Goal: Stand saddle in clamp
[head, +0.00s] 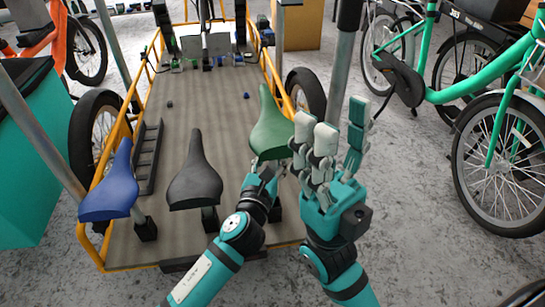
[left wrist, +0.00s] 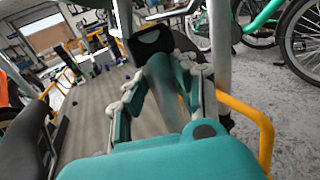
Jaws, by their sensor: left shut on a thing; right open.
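The green saddle (head: 271,130) is upright at the right side of the cargo bed, nose up the picture. My left gripper (head: 270,172) is shut on it at its rear, low down. In the left wrist view the left gripper's fingers (left wrist: 167,85) close around a blurred post below the saddle's dark underside (left wrist: 151,42). A dark clamp block (head: 275,212) shows partly behind my left arm; I cannot tell whether the post sits in it. The blue saddle (head: 112,187) and black saddle (head: 195,176) stand upright in dark clamps. My right gripper (head: 330,150) is open and empty, right of the green saddle.
The cargo bed (head: 215,95) has yellow rails (head: 272,75) and wheels at its sides. A black rack (head: 147,157) lies on its left part. A grey pole (head: 343,65) rises behind my right gripper. A green bicycle (head: 480,75) stands at the right.

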